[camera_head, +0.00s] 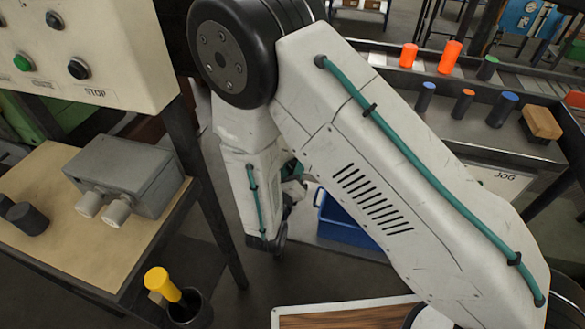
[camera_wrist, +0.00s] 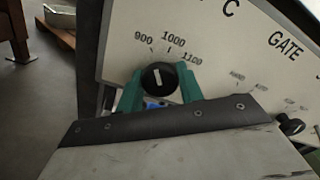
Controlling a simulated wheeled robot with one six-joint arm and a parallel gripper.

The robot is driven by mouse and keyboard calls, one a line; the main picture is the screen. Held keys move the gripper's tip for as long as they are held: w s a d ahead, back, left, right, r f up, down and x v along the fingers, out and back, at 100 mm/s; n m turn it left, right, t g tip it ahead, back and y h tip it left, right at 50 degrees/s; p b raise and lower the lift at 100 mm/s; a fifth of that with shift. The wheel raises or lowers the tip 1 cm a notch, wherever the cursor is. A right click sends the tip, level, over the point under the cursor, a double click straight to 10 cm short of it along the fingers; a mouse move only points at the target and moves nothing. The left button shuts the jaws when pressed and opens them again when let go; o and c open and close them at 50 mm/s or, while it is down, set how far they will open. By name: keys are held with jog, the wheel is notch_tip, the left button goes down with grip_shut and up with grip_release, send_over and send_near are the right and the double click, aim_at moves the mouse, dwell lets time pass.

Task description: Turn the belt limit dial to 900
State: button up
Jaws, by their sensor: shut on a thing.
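The dial is a round black knob (camera_wrist: 158,78) with a white pointer line, on a cream panel (camera_wrist: 215,55) in the wrist view. The marks 900, 1000 and 1100 stand above it. The pointer points nearly straight up in the picture, between the 900 and 1000 marks; its exact reading is hard to tell. My gripper (camera_wrist: 159,90) has its teal fingers shut on the knob's left and right sides. The knob's lower part is hidden by the gripper. In the head view I cannot make out the dial.
A second black knob (camera_wrist: 290,123) with small marks sits right on the same panel. In the head view, a button box (camera_head: 85,50) with a STOP label stands at upper left. A grey box (camera_head: 125,172) and a yellow-handled tool (camera_head: 163,284) are below. A blue crate (camera_head: 345,222) is behind my arm.

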jog(key=shift+n, duration=0.8)
jog(key=o, duration=1)
jog(key=v, duration=0.8)
